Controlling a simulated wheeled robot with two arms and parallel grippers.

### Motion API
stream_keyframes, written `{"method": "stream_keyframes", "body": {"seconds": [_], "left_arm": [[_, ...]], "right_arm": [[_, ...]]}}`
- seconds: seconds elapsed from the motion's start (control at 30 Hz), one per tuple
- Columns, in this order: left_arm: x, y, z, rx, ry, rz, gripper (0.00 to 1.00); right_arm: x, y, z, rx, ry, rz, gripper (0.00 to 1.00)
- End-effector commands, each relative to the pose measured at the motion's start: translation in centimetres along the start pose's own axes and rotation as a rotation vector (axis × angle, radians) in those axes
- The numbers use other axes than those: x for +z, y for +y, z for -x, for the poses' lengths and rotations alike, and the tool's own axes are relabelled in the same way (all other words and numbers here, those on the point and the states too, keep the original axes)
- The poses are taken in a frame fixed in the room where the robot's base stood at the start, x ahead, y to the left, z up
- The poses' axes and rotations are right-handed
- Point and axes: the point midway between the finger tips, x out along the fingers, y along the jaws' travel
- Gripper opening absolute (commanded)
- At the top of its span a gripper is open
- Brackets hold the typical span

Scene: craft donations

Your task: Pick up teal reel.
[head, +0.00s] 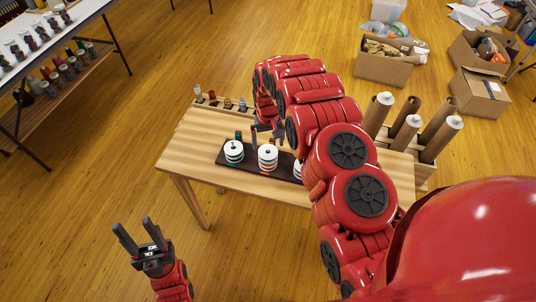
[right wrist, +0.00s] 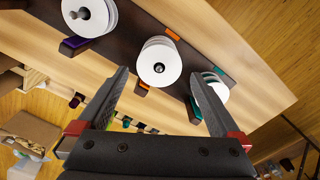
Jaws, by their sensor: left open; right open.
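The teal reel (head: 233,153) has white round faces and teal edging. It is at the left end of the dark board (head: 252,168) on the wooden table. In the right wrist view the teal reel (right wrist: 216,90) is at the right, partly hidden behind a finger. My right gripper (head: 266,132) is open and empty, above the back of the board, apart from the reel. In the right wrist view its fingers (right wrist: 158,88) are spread below the orange reel (right wrist: 160,62). My left gripper (head: 135,226) is open and empty over the floor, left of the table.
The orange reel (head: 267,158) stands beside the teal one. A purple-marked reel (right wrist: 88,16) is beyond it, mostly hidden by my right arm in the head view. A rack of small spools (head: 227,104) stands along the back edge. Cardboard tubes (head: 407,125) stand at the right end.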

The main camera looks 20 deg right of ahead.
Motion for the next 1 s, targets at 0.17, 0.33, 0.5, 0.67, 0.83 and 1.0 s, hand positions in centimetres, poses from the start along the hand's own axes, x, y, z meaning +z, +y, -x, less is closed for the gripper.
{"method": "stream_keyframes", "body": {"seconds": [0.17,0.33,0.5,0.67,0.83,1.0], "left_arm": [[-0.1,0.0,-0.8,0.0,-0.001,0.0,0.5],[-0.3,-0.1,-2.1,0.0,-0.001,0.0,0.5],[-0.4,-0.1,-2.6,0.0,-0.001,0.0,0.5],[-0.5,-0.1,-2.9,0.0,-0.001,0.0,0.5],[-0.5,-0.1,-2.9,0.0,-0.001,0.0,0.5],[-0.5,-0.1,-2.9,0.0,-0.001,0.0,0.5]], "right_arm": [[-0.1,0.0,-0.7,0.0,0.0,0.0,1.0],[-0.2,0.1,-2.3,0.001,-0.001,0.001,1.0],[-0.4,0.1,-4.1,0.001,0.002,0.0,1.0],[-0.3,0.1,-5.1,0.001,0.0,0.0,1.0],[-0.3,0.1,-5.4,0.0,0.0,0.0,1.0],[-0.3,0.1,-5.4,0.0,0.0,0.0,1.0]]}}
